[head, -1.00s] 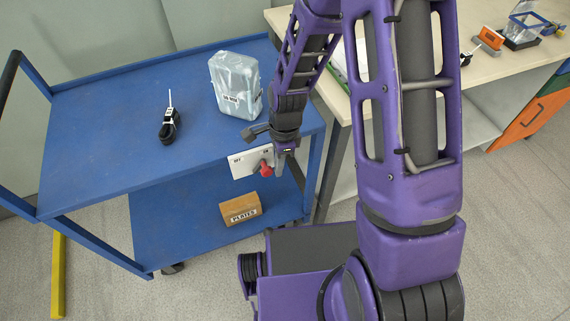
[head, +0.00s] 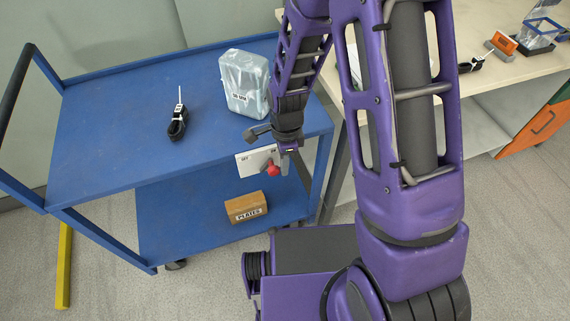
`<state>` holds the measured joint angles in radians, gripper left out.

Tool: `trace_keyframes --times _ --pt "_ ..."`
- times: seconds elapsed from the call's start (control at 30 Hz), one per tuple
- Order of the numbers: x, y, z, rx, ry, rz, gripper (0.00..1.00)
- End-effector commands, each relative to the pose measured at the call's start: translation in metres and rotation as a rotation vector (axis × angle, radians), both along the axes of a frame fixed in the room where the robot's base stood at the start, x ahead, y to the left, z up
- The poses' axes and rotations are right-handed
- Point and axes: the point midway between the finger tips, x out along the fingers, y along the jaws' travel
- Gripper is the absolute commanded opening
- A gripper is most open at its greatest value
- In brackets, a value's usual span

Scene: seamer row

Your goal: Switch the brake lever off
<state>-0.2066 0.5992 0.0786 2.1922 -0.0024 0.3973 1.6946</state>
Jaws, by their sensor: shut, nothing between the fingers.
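The brake lever (head: 273,170) has a red knob and sits at the right part of a white plate (head: 247,164) on the front edge of the blue cart. The plate has small dark marks at its left and right ends, too small to read surely. My gripper (head: 284,158) points down at the right end of the plate, right by the red knob. It is shut with nothing held. I cannot tell whether it touches the lever, and part of the lever is hidden behind it.
A bench (head: 480,85) with small items stands at the right.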

Motion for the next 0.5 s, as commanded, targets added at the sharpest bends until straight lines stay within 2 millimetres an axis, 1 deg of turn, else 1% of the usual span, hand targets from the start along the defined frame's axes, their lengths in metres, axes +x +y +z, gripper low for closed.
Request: trace_keyframes --times 0.5 --pt "-0.0011 0.0040 0.0038 -0.067 -0.020 0.001 0.00"
